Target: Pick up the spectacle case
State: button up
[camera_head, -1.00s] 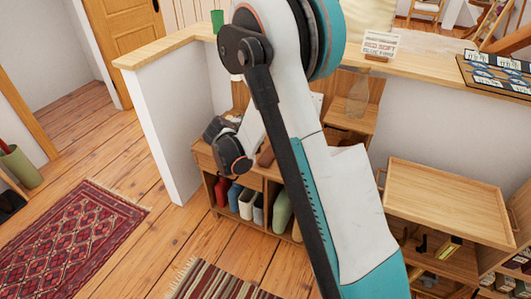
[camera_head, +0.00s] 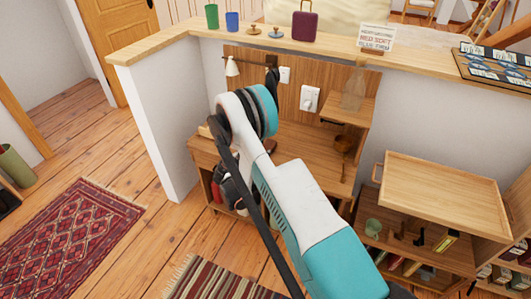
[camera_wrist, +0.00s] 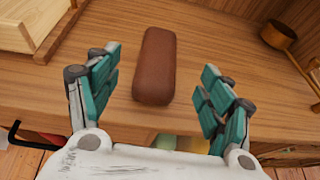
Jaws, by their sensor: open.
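The spectacle case, a brown oblong with rounded ends, (camera_wrist: 156,65) lies on the wooden desk (camera_wrist: 210,122) in the wrist view, its long side pointing away from me. My gripper (camera_wrist: 161,66) is open, with one teal finger to the left of the case and one to the right. There is a gap on both sides, and neither finger appears to touch it. In the head view my gripper (camera_head: 232,188) is at the desk's front edge, partly hidden by my arm. Most of the case is hidden there.
A brown pot with a handle (camera_wrist: 278,36) stands at the right back of the desk. A pale wooden box (camera_wrist: 30,22) is at the left. A wooden tray (camera_head: 440,190) stands to the right. A ledge above holds a suitcase (camera_head: 304,25) and cups.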

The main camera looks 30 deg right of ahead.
jog(key=b+x, duration=0.1)
jog(key=x, duration=0.3)
jog(key=shift+w+d+f, duration=0.1)
jog(key=shift+w, duration=0.05)
jog(key=b+x, duration=0.2)
jog(key=x, duration=0.2)
jog(key=shift+d+f, duration=0.15)
jog(key=shift+f, duration=0.1)
jog(key=shift+w+d+f+b, duration=0.1)
jog(key=shift+w+d+b, duration=0.2)
jog(key=shift+d, duration=0.05)
jog(key=shift+c, duration=0.5)
jog(key=c, duration=1.1)
